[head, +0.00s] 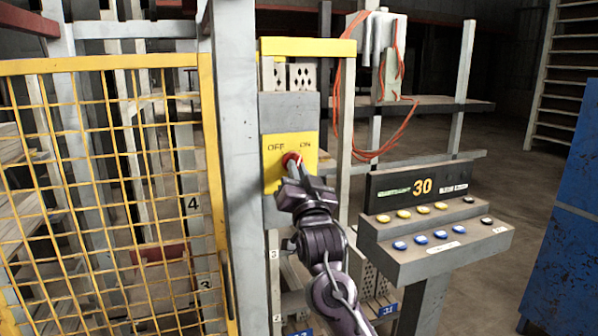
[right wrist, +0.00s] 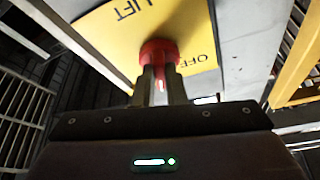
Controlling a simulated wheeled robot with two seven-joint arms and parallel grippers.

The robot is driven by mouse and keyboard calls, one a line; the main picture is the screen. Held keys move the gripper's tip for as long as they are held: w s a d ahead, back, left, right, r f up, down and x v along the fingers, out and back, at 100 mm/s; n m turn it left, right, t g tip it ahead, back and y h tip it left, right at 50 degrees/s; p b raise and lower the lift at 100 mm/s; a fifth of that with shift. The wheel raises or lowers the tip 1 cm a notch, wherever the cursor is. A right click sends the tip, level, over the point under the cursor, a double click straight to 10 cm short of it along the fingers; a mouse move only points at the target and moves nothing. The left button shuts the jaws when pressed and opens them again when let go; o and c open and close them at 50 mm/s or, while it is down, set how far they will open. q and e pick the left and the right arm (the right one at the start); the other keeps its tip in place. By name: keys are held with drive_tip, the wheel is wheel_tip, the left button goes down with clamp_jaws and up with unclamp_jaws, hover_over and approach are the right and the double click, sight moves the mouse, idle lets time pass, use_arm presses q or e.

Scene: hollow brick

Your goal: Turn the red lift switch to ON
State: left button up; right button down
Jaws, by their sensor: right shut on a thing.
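The red lift switch (head: 291,159) sits on a yellow plate (head: 273,177) fixed to a grey post. The plate reads OFF at left and ON at right in the head view. My right gripper (head: 295,170) is at the switch and hides much of it. In the right wrist view the two fingers of my right gripper (right wrist: 160,84) are shut on the red switch (right wrist: 158,52), in front of the yellow plate (right wrist: 115,30) with LIFT and OFF lettering. Which label the switch points to is hard to tell. My left gripper is not in view.
A yellow mesh gate (head: 90,190) stands at the left. A grey control console (head: 435,225) with several yellow and blue buttons and a "30" display stands right of my right arm. An orange cable (head: 375,152) hangs behind. A blue cabinet (head: 568,200) is at the far right.

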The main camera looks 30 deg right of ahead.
drive_tip(key=m+g+h, duration=0.1)
drive_tip(key=m, duration=0.2)
drive_tip(key=m+g+h+p, duration=0.1)
drive_tip(key=m, duration=0.2)
drive_tip(key=shift+w+a+m, duration=0.1)
drive_tip(key=shift+a+m, duration=0.1)
drive_tip(key=shift+m, duration=0.2)
drive_tip(key=shift+g, duration=0.3)
drive_tip(key=c, duration=1.5)
unclamp_jaws()
drive_tip(key=shift+r, duration=0.1)
drive_tip(key=b+v, duration=0.2)
drive_tip(key=v, duration=0.6)
drive_tip(key=shift+w, duration=0.1)
